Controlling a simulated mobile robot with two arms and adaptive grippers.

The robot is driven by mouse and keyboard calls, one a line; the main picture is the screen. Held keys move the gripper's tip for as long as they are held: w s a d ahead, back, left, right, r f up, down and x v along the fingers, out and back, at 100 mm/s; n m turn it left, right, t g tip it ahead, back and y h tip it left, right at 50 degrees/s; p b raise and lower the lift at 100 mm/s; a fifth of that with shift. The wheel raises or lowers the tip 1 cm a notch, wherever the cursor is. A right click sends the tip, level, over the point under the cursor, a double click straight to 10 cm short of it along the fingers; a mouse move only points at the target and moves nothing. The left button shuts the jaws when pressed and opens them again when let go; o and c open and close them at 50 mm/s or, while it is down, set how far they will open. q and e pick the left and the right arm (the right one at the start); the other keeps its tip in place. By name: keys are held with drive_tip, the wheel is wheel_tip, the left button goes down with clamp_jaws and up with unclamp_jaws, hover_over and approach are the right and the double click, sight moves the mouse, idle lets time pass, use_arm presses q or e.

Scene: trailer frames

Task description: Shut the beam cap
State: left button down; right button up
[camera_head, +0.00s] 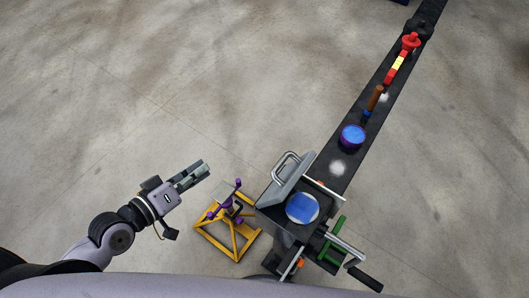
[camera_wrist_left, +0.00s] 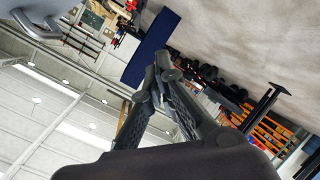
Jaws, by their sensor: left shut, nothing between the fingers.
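The beam cap (camera_head: 288,181) is a grey plate with a looped metal handle (camera_head: 286,165), standing tilted up at the left of the dark beam's near end. Beside it, a round opening with a blue face (camera_head: 302,208) lies uncovered. My left gripper (camera_head: 203,170) is shut and empty, in the air to the left of the cap and apart from it. In the left wrist view its fingers (camera_wrist_left: 163,62) meet with nothing between them. A handle loop (camera_wrist_left: 38,27) shows at that view's top left corner. My right gripper is not in view.
A yellow frame stand (camera_head: 234,245) with a purple part (camera_head: 229,201) stands between my left arm and the beam. A green bracket (camera_head: 334,240) and a black lever (camera_head: 365,279) stick out at right. The beam (camera_head: 343,175) carries a blue-topped purple cylinder (camera_head: 352,137). Floor at left is clear.

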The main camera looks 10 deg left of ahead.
use_arm(q)
drive_tip(key=s+d+r+h, duration=0.35)
drive_tip(key=d+r, duration=0.25)
drive_tip(key=r, duration=0.5)
drive_tip(key=w+d+f+p, duration=0.3)
drive_tip(key=w+d+f, duration=0.1)
drive_tip(key=d, duration=0.5)
drive_tip(key=shift+w+d+f+m+p, duration=0.2)
drive_tip(key=shift+w+m+p, duration=0.1)
drive_tip(key=shift+w, duration=0.4)
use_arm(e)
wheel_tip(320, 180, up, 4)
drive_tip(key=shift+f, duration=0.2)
